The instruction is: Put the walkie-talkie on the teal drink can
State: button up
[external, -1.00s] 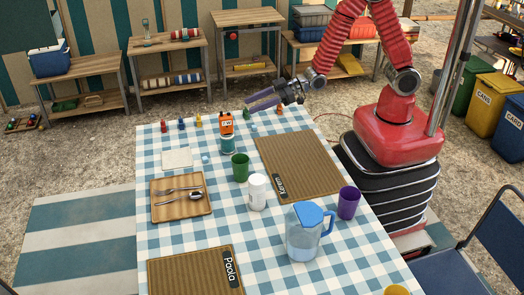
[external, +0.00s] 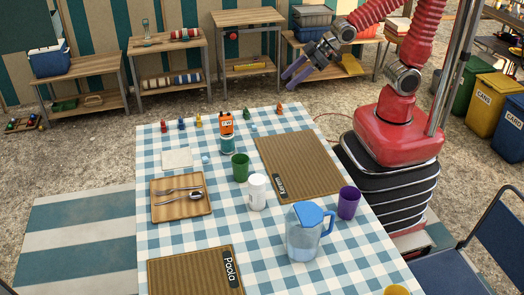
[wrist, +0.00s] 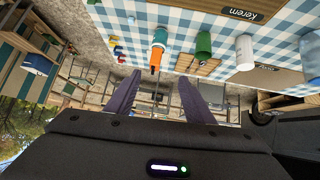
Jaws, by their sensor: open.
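The orange walkie-talkie (external: 226,123) stands upright on top of the teal drink can (external: 227,145) near the far end of the checked table. In the wrist view the orange walkie-talkie (wrist: 155,59) and the teal can (wrist: 160,36) appear in line, touching end to end. My gripper (external: 289,79) is open and empty, raised beyond the table's far right corner, well apart from both. Its two purple fingers (wrist: 153,97) show with a clear gap between them.
A green cup (external: 240,167) and a white bottle (external: 257,192) stand in front of the can. A blue-lidded pitcher (external: 304,235) and purple cup (external: 348,203) are nearer. Small coloured pieces (external: 182,124) line the far edge. A brown mat (external: 298,160) lies to the right.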

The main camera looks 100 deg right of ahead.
jog(key=s+a+r+g, duration=0.1)
jog(key=s+a+r, duration=0.1)
jog(key=s, duration=0.7)
jog(key=s+a+r+g+y, duration=0.1)
jog(key=s+a+r+g, duration=0.1)
jog(key=s, duration=0.6)
jog(key=shift+s+a+g, duration=0.3)
jog(key=shift+s, duration=0.1)
